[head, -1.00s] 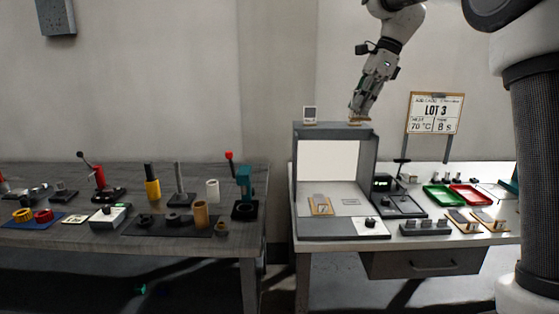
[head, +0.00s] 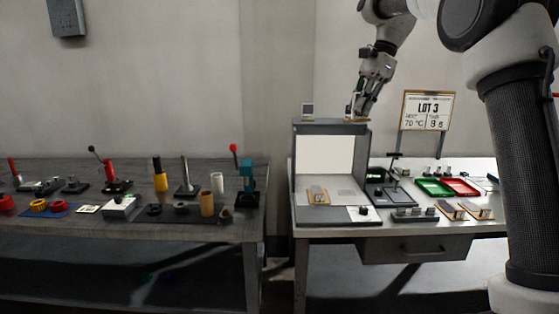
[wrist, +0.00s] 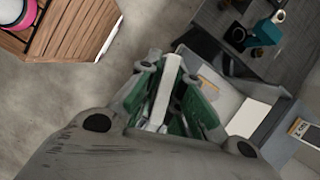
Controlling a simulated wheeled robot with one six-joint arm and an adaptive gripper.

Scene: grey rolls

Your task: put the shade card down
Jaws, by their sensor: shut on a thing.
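My gripper (head: 358,114) is at the top right of the grey viewing booth (head: 333,127) in the head view. It is shut on a thin pale piece, apparently the shade card (head: 362,121), seen almost edge-on. Whether it touches the booth top is unclear. In the wrist view a white strip (wrist: 166,88) shows between the green-sided fingers of the gripper (wrist: 165,95). Another tan-framed card (head: 318,196) lies on the booth floor. The booth also shows in the wrist view (wrist: 270,121).
A LOT 3 sign (head: 427,110), green tray (head: 434,187) and red tray (head: 461,187) are to the right. The left bench (head: 130,226) is crowded. A slatted wooden surface (wrist: 75,29) shows in the wrist view.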

